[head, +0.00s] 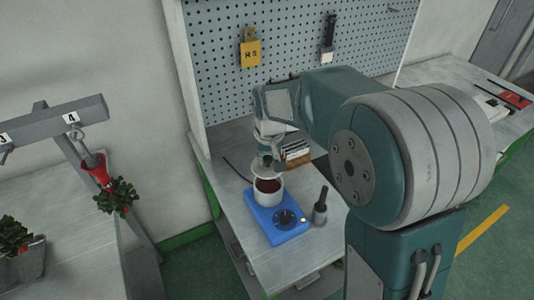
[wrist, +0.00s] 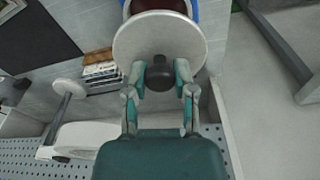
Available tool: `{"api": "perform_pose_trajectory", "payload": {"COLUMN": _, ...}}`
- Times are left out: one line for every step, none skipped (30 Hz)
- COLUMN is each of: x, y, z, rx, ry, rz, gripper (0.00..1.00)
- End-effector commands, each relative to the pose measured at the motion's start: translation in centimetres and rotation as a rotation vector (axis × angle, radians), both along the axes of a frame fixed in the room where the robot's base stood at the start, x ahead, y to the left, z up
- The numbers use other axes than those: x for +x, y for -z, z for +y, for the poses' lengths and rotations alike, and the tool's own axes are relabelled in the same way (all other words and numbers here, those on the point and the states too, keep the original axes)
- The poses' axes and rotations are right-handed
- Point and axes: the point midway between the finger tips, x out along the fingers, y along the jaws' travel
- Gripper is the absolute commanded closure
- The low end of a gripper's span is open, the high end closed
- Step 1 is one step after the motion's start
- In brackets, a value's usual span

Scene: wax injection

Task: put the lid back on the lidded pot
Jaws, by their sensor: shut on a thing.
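The pot (head: 268,194) is a pale, round, open vessel with dark red contents, standing on a blue heater (head: 283,229) with a dark dial. The lid (wrist: 152,36) is a flat pale disc with a dark knob (wrist: 158,76). My gripper (wrist: 159,80) is shut on the knob in the wrist view. In the head view my gripper (head: 268,162) is just above the pot and the lid's edge (head: 258,171) shows over its back rim. The lid looks raised and apart from the pot, whose opening is partly visible. In the wrist view the lid hides most of the pot.
A dark upright tool (head: 320,208) stands right of the heater. A stack of thin items (head: 298,152) lies behind, near the pegboard (head: 290,45). Bare bench shows in front of the heater.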

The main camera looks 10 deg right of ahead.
Motion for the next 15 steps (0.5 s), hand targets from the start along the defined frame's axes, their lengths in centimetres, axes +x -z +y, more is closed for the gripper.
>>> {"api": "perform_pose_trajectory", "payload": {"x": 0.0, "y": 0.4, "z": 0.0, "rx": 0.000, "ry": 0.000, "rz": 0.002, "gripper": 1.00}}
{"api": "perform_pose_trajectory", "payload": {"x": 0.0, "y": 0.6, "z": 0.0, "rx": 0.000, "ry": 0.000, "rz": 0.002, "gripper": 1.00}}
{"api": "perform_pose_trajectory", "payload": {"x": 0.0, "y": 1.0, "z": 0.0, "rx": 0.000, "ry": 0.000, "rz": 0.002, "gripper": 1.00}}
{"api": "perform_pose_trajectory", "payload": {"x": 0.0, "y": 1.2, "z": -0.1, "rx": 0.000, "ry": 0.000, "rz": 0.003, "gripper": 1.00}}
{"api": "perform_pose_trajectory", "payload": {"x": 0.0, "y": 1.5, "z": -0.1, "rx": 0.001, "ry": 0.001, "rz": 0.003, "gripper": 1.00}}
{"api": "perform_pose_trajectory", "payload": {"x": 0.0, "y": 1.8, "z": -0.2, "rx": 0.002, "ry": 0.001, "rz": 0.002, "gripper": 1.00}}
{"api": "perform_pose_trajectory", "payload": {"x": 0.0, "y": 2.0, "z": -0.2, "rx": 0.002, "ry": 0.001, "rz": 0.001, "gripper": 1.00}}
{"api": "perform_pose_trajectory", "payload": {"x": 0.0, "y": 2.3, "z": -0.2, "rx": 0.002, "ry": 0.001, "rz": 0.001, "gripper": 1.00}}
{"api": "perform_pose_trajectory", "payload": {"x": 0.0, "y": 2.6, "z": -0.2, "rx": 0.002, "ry": 0.001, "rz": 0.002, "gripper": 1.00}}
{"api": "perform_pose_trajectory", "payload": {"x": 0.0, "y": 2.9, "z": -0.2, "rx": 0.002, "ry": 0.001, "rz": 0.002, "gripper": 1.00}}
{"api": "perform_pose_trajectory", "payload": {"x": 0.0, "y": 3.2, "z": -0.2, "rx": 0.002, "ry": 0.001, "rz": 0.002, "gripper": 1.00}}
{"api": "perform_pose_trajectory", "payload": {"x": 0.0, "y": 3.5, "z": -0.2, "rx": 0.002, "ry": 0.001, "rz": 0.002, "gripper": 1.00}}
{"api": "perform_pose_trajectory", "payload": {"x": 0.0, "y": 3.8, "z": -0.2, "rx": 0.001, "ry": 0.001, "rz": 0.003, "gripper": 1.00}}
{"api": "perform_pose_trajectory", "payload": {"x": 0.0, "y": 4.0, "z": -0.1, "rx": 0.000, "ry": 0.000, "rz": 0.003, "gripper": 1.00}}
{"api": "perform_pose_trajectory", "payload": {"x": 0.0, "y": 4.4, "z": 0.0, "rx": 0.000, "ry": 0.000, "rz": 0.002, "gripper": 1.00}}
